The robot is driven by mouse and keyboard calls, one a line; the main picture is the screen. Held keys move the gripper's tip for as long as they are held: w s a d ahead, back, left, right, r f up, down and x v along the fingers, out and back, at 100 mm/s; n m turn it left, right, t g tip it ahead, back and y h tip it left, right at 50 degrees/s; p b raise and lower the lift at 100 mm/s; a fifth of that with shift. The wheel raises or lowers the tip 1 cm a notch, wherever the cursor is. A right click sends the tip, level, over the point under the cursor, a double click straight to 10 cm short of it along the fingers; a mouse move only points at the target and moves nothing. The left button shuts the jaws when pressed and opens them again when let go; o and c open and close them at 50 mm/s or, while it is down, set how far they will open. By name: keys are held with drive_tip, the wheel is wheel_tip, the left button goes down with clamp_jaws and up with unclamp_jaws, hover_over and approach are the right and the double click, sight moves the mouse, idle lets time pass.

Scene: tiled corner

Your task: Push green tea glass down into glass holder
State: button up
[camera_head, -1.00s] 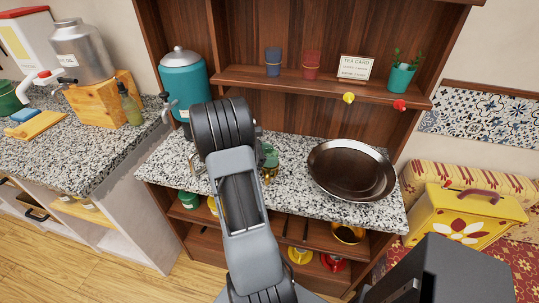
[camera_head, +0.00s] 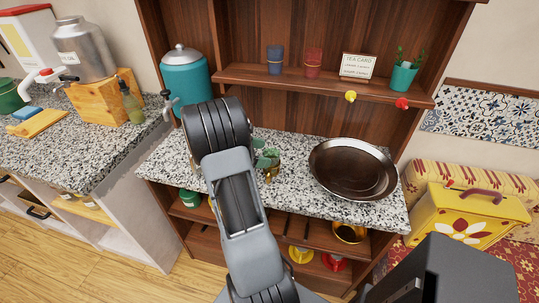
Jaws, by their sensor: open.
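A small green thing (camera_head: 266,158), likely the green tea glass, shows just right of my arm on the speckled counter. A small gold-coloured thing (camera_head: 273,172), likely the glass holder, is directly below it in the picture. They are small and partly covered by my arm, so I cannot tell how deep the glass sits or whether it is tilted. My arm reaches up over the counter's left part. My gripper is hidden behind my arm links, so its place against the glass does not show.
A dark pan (camera_head: 352,170) lies on the counter to the right. A teal dispenser (camera_head: 186,80) stands behind my arm at the left. The shelf above holds a blue cup (camera_head: 274,60), a red cup (camera_head: 313,62), a tea card (camera_head: 357,66) and a potted plant (camera_head: 403,78).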

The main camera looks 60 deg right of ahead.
drive_tip(key=v, duration=1)
drive_tip(key=shift+w, duration=0.1)
drive_tip(key=a+f+m, duration=0.1)
drive_tip(key=f+m+t+y, duration=0.1)
drive_tip(key=f, duration=0.1)
drive_tip(key=a+f+y, duration=0.1)
drive_tip(key=shift+s+a+f+m+t, duration=0.3)
drive_tip(key=shift+a+f+m, duration=0.05)
drive_tip(key=shift+f+m, duration=0.05)
drive_tip(key=s+a+r+m+t+y, duration=0.2)
drive_tip(key=a+t, duration=0.1)
drive_tip(key=a, duration=0.6)
drive_tip(key=s+a+r+m+t+y, duration=0.2)
drive_tip(key=a+t+y, duration=0.1)
drive_tip(key=a, duration=0.6)
drive_tip(key=s+a+r+m+t+y, duration=0.1)
drive_tip(key=s+a+r+t+y, duration=0.1)
drive_tip(key=a+t, duration=0.3)
drive_tip(key=a+r, duration=0.1)
drive_tip(key=a, duration=0.3)
drive_tip(key=shift+a+m+y, duration=0.15)
drive_tip(key=shift+m+y, duration=0.15)
drive_tip(key=shift+m, duration=0.1)
drive_tip(key=shift+r, duration=0.1)
drive_tip(key=shift+c, duration=0.2)
